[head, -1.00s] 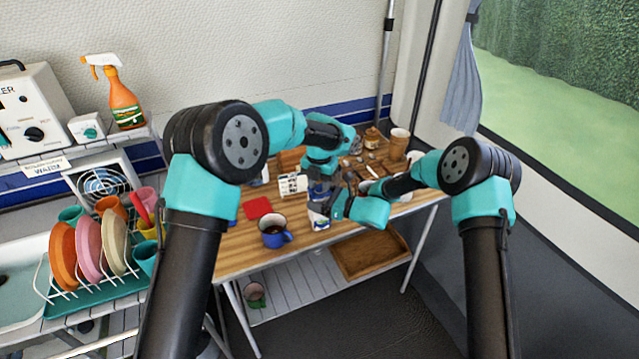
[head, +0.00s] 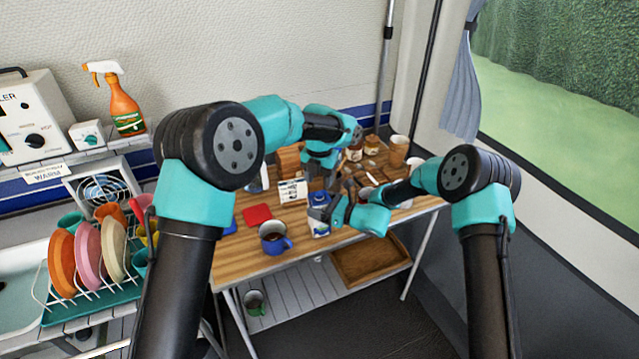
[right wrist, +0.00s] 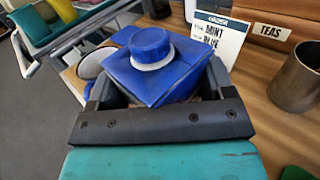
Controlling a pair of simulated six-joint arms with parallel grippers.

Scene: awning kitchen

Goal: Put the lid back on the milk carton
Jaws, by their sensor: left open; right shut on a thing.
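The milk carton (head: 320,229), white below with a blue top, stands near the table's front edge in the head view. My right gripper (head: 322,208) is shut on its upper part from the right. In the right wrist view the blue carton top (right wrist: 160,82) sits between the fingers. The blue lid (right wrist: 152,46), with a pale ring under it, sits upright on the carton top; I cannot tell how tightly. My left gripper (head: 324,182) is open just above and behind the carton, its fingertips partly hidden.
A blue mug (head: 274,239) with dark contents and a red cloth (head: 257,214) lie left of the carton. A white card (head: 293,190) stands behind it, and a metal cup (right wrist: 298,78) shows in the right wrist view. Jars and cups crowd the table's back right.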

